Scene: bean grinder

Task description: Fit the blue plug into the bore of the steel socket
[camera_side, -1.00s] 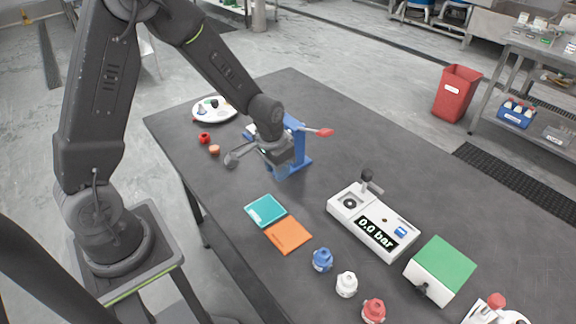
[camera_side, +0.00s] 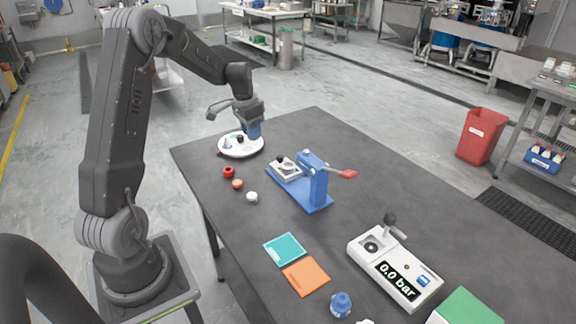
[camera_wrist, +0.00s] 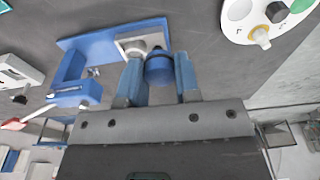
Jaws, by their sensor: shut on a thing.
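The blue plug (camera_wrist: 158,68) sits between the two blue fingers of my gripper (camera_wrist: 158,80) in the wrist view, and the fingers are shut on it. In the side view my gripper (camera_side: 253,131) hangs over the round white plate, left of and behind the blue press; the plug cannot be made out there. The steel socket (camera_wrist: 132,47) shows as a round grey form on a pale block on the press's blue base in the wrist view. In the side view the pale block (camera_side: 285,172) is on the base. The plug is apart from the socket; its bore is unclear.
The blue press (camera_side: 318,185) has a red-tipped lever (camera_side: 348,174) sticking out right. The white plate (camera_side: 232,152) carries small parts. Red (camera_side: 228,172), orange (camera_side: 237,184) and white (camera_side: 252,197) pieces lie left of the press. A gauge box (camera_side: 400,285) stands front right.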

